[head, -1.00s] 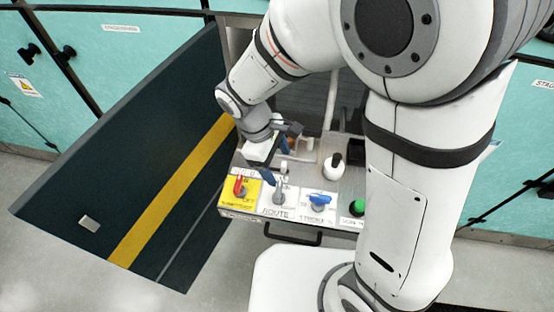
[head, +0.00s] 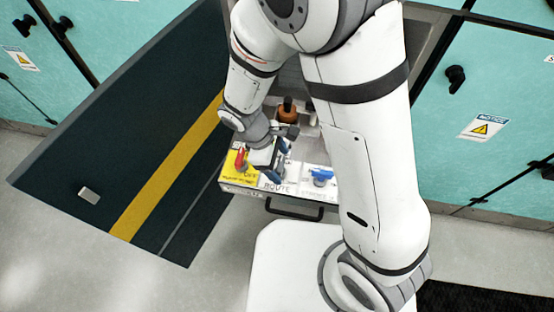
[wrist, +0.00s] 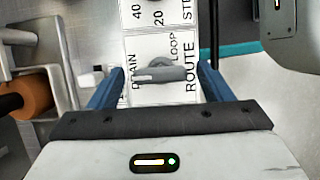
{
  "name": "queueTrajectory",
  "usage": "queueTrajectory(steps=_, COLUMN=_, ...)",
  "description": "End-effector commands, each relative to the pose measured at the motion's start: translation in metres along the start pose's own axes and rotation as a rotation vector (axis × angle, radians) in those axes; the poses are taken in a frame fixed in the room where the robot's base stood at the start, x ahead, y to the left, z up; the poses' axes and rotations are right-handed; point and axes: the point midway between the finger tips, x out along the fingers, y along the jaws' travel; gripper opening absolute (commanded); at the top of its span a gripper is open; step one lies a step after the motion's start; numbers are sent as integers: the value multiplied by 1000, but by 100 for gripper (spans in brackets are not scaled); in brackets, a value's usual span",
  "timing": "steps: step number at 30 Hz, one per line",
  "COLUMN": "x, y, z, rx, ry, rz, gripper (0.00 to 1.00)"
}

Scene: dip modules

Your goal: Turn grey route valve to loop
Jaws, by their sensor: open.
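The grey route valve (wrist: 160,74) shows in the wrist view as a grey handle on a white label plate (wrist: 137,48) printed ROUTE, DRAIN and LOOP. The handle lies across the plate, left to right in that view. My gripper (wrist: 171,88) is open, with one blue finger on each side of the valve handle; I cannot tell whether either finger touches it. In the head view my gripper (head: 275,170) is over the ROUTE plate (head: 277,187) and hides the valve.
A red valve (head: 240,160) on a yellow plate sits left of the ROUTE plate. A blue valve (head: 322,174) sits to its right. An orange-brown knob (head: 288,112) stands behind. A black handle (head: 294,209) runs along the panel front.

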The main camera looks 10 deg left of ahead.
Motion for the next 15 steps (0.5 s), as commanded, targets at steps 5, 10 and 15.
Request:
queueTrajectory(steps=5, x=0, y=0, z=0, rx=0, ry=0, rz=0, gripper=69)
queueTrajectory(steps=10, x=-1, y=0, z=0, rx=0, ry=1, rz=1, gripper=55)
queueTrajectory(steps=15, x=-1, y=0, z=0, rx=-1, ry=1, rz=1, gripper=41)
